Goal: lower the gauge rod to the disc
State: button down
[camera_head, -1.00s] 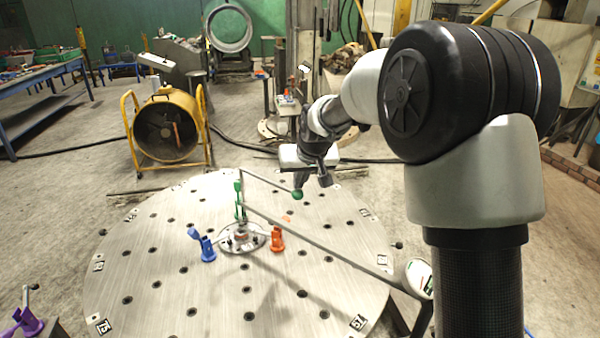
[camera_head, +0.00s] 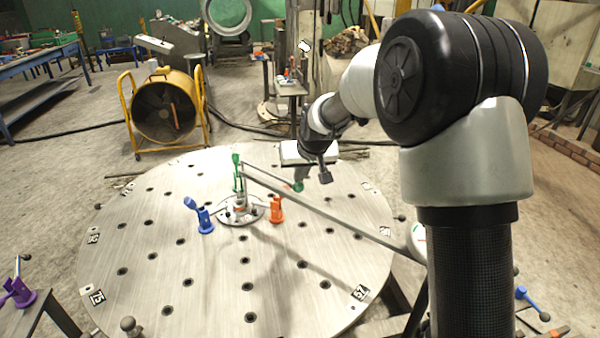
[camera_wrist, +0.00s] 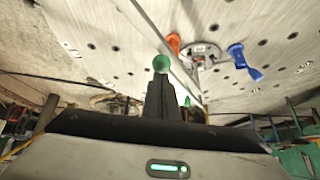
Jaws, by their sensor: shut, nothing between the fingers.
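A thin side arm (camera_head: 268,174) with a green ball (camera_head: 298,187) at its end runs from the top of the slim gauge rod (camera_head: 242,170), at the far end of a long grey boom (camera_head: 320,213). Below lies the silver disc (camera_head: 226,218) on the round table. The rod's lower tip is too small to make out, so I cannot tell whether it touches the disc. My gripper (camera_head: 303,180) is at the green ball. In the wrist view the ball (camera_wrist: 161,63) shows just at the tips of my shut fingers, not between them.
A blue clamp (camera_head: 204,219), an orange clamp (camera_head: 277,209) and a green clamp (camera_head: 237,180) stand around the disc. The boom crosses the right half of the holed round table (camera_head: 200,285). A purple clamp (camera_head: 20,294) stands off to the left.

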jog(key=shift+s+f, duration=0.3)
jog(key=shift+f, duration=0.2)
jog(key=shift+a, duration=0.1)
jog(key=r+p, duration=0.1)
jog(key=r, duration=0.2)
jog(key=w+r+p, duration=0.1)
jog(key=r+p, duration=0.1)
jog(key=shift+w+r, duration=0.1)
jog(key=shift+r, duration=0.3)
jog(key=s+d+r+h+p, duration=0.1)
jog(key=s+d+r+p, duration=0.25)
jog(key=s+r, duration=0.6)
jog(key=s+d+r+p, duration=0.3)
jog(key=s+d+r, duration=0.2)
jog(key=s+r, duration=0.5)
jog(key=s+d+m+p, duration=0.1)
jog(key=s+d+p, duration=0.1)
jog(key=s, duration=0.7)
jog(key=s+d+m+g+h+p, duration=0.1)
jog(key=s+d+p, duration=0.1)
jog(key=s, duration=0.8)
jog(key=shift+d, duration=0.4)
jog(key=shift+f, duration=0.1)
